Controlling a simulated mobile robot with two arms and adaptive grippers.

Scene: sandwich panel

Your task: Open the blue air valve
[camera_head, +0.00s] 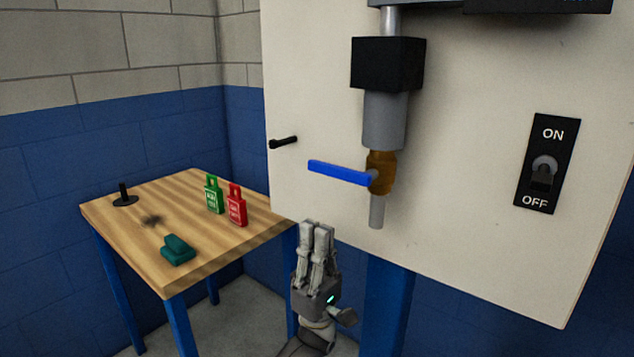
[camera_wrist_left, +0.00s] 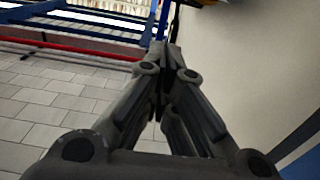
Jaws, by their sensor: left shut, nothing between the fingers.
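The blue air valve handle (camera_head: 338,173) shows in the head view. It points left from a brass valve body (camera_head: 381,173) on a grey vertical pipe in front of the white panel. The handle lies crosswise to the pipe, nearly horizontal. My left gripper (camera_head: 318,226) is below the handle, apart from it, with its fingers pointing up. The fingers are closed together and hold nothing. The left wrist view also shows the closed fingers (camera_wrist_left: 165,75), but not the valve. My right gripper is not in view.
The white panel (camera_head: 470,150) carries an ON/OFF switch (camera_head: 543,170) at right and a black peg (camera_head: 284,142) at left. A wooden table (camera_head: 190,220) at left holds a green tag (camera_head: 213,196), a red tag (camera_head: 237,206), a teal object (camera_head: 177,249) and a black stand (camera_head: 125,198).

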